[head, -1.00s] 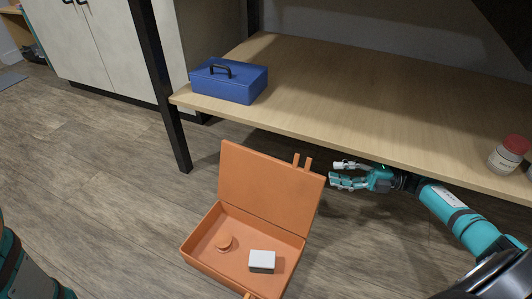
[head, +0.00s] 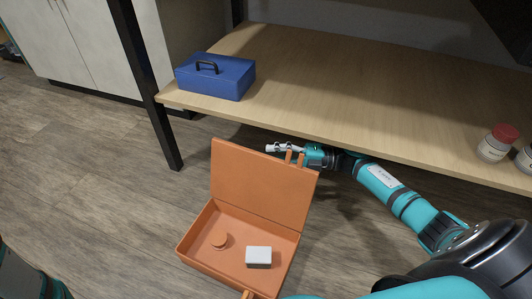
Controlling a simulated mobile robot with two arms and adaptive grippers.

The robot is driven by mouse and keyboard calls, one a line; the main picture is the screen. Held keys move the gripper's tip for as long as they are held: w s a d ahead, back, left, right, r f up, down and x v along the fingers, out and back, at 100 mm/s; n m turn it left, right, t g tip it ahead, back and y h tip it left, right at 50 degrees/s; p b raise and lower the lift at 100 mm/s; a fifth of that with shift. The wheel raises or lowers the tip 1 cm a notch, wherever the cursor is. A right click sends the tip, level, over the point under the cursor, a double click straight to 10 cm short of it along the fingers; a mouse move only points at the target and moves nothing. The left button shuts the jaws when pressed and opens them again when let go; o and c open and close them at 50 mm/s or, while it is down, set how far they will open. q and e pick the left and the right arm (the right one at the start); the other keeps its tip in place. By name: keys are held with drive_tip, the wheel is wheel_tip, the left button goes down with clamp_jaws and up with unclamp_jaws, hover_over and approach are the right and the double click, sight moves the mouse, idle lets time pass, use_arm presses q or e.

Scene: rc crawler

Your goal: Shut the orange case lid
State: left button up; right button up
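The orange case (head: 265,232) stands open on the floor, with its lid (head: 258,185) raised upright at the back. Inside lie a small orange round piece (head: 220,239) and a white block (head: 259,257). My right gripper (head: 284,149) is behind the lid's top edge, beside the lid's two upright tabs. The lid hides its lower part, so I cannot tell whether it is open or whether it touches the lid. My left gripper is out of view; only part of my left arm shows at the bottom left.
A low wooden shelf (head: 330,95) runs just behind and above my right gripper. It bears a blue box (head: 216,78) with a black handle and a red-capped jar (head: 497,143). A black shelf leg (head: 147,90) stands left of the case. The floor at left is clear.

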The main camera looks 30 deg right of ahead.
drive_tip(key=shift+x, duration=1.3)
clamp_jaws()
